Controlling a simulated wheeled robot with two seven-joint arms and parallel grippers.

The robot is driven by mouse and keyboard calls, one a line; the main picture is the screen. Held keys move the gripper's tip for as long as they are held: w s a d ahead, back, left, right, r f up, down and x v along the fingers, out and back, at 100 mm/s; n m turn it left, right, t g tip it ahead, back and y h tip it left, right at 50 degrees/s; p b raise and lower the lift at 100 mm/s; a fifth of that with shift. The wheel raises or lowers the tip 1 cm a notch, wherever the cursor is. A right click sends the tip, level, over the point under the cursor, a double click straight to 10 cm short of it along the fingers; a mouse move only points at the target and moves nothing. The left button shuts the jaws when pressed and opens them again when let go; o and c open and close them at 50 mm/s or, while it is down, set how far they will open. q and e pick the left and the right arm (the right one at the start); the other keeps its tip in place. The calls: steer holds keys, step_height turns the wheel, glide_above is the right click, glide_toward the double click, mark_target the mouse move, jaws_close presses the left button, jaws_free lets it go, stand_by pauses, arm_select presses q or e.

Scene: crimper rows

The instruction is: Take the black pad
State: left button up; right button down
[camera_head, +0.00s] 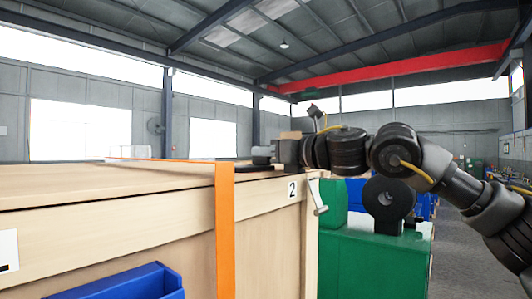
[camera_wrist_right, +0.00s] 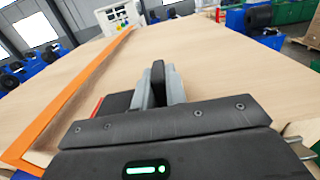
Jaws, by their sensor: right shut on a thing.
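The black pad (camera_head: 247,168) lies low on the top of a wooden crate (camera_head: 110,185), near its right end, under my right gripper. In the right wrist view the dark flat pad (camera_wrist_right: 115,103) shows left of the fingers, partly hidden by the gripper body. My right gripper (camera_head: 262,156) is at the crate top; its grey fingers (camera_wrist_right: 160,84) are closed on a dark upright piece, which seems part of the pad. Whether the pad is clear of the wood I cannot tell. My left gripper is not in view.
An orange strap (camera_head: 225,230) runs over the crate, left of the gripper. A blue bin (camera_head: 130,285) is at the crate's front. A green machine (camera_head: 370,265) stands right of the crate. A white panel with buttons (camera_wrist_right: 118,16) stands beyond the crate's far edge.

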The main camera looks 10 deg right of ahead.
steer(key=shift+r, duration=0.15)
steer(key=shift+r+p, duration=1.95)
steer(key=shift+r, duration=0.45)
steer(key=shift+f, duration=0.1)
